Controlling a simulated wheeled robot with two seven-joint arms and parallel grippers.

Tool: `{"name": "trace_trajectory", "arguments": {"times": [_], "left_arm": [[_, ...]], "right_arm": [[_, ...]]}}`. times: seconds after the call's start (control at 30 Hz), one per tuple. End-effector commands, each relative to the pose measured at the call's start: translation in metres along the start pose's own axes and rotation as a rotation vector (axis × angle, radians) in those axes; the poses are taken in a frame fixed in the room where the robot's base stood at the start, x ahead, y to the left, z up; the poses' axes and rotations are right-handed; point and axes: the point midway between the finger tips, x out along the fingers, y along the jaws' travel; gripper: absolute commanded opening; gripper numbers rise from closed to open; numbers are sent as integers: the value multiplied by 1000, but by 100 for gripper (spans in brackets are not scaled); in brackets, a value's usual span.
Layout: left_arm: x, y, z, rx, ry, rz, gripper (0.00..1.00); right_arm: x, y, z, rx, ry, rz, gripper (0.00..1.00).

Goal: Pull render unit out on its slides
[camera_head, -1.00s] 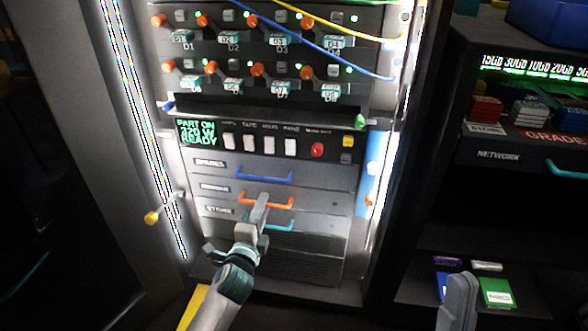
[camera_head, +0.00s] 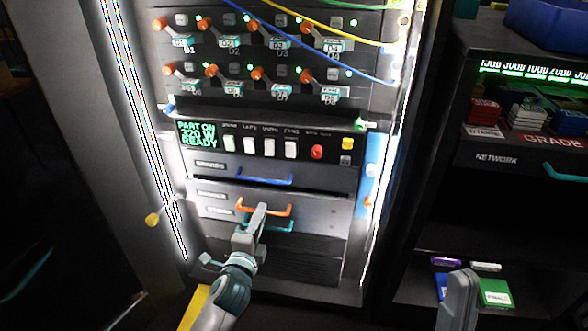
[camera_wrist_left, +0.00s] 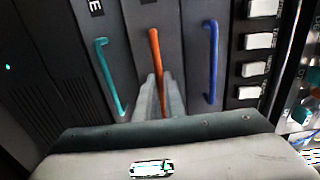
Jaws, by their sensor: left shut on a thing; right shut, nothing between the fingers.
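The render unit (camera_head: 325,206) is the middle of three drawer-like units in the rack and has an orange handle (camera_head: 283,211). Its front stands forward of the unit above, with a dark gap along its top edge. My left gripper (camera_head: 260,210) is shut on the orange handle. In the left wrist view, the fingers (camera_wrist_left: 160,98) close around the orange handle bar (camera_wrist_left: 154,45). My right gripper (camera_head: 461,285) is shut and empty at the lower right, away from the rack. The unit's slides are hidden.
A unit with a blue handle (camera_head: 264,180) sits above, and one with a teal handle (camera_head: 283,228) sits below, close to my left fingers. Shelves with coloured boxes (camera_head: 496,292) stand at the right.

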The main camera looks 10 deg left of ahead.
Motion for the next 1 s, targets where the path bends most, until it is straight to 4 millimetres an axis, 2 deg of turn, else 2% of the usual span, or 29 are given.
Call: {"name": "trace_trajectory", "arguments": {"times": [0.8,1.0], "left_arm": [[-41,1,0,0,-1,3,0],[-46,2,0,0,-1,3,0]], "right_arm": [[14,0,-6,0,0,0,0],[15,0,-6,0,0,0,0]]}}
